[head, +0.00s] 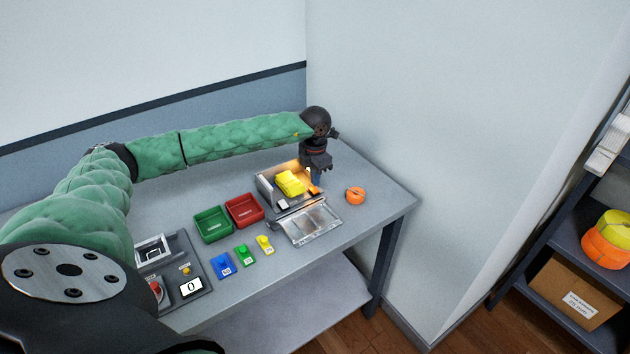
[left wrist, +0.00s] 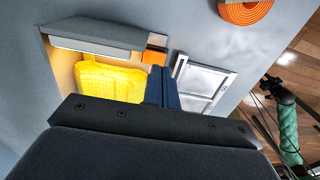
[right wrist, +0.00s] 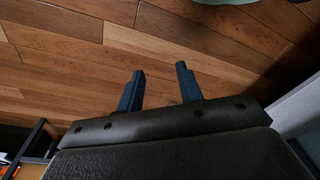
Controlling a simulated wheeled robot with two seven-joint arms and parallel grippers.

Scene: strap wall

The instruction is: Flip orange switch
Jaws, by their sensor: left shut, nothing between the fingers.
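The orange switch (head: 314,190) is a small orange block at the right end of an open metal box (head: 264,191). In the left wrist view the orange switch (left wrist: 154,56) shows just beyond my left fingertips. My left gripper (head: 316,180) points down at the box's right end, and its blue fingers (left wrist: 163,82) are shut with nothing between them. I cannot tell whether they touch the switch. A yellow bundle (head: 290,183) lies in the lit box. My right gripper (right wrist: 159,82) is open and empty above the wooden floor, away from the table.
The box's framed clear lid (head: 309,222) lies open toward the table front. An orange strap roll (head: 355,195) sits right of the box. Red (head: 245,210) and green (head: 213,223) trays, small coloured pieces and a control panel (head: 180,272) stand left. The wall is close behind.

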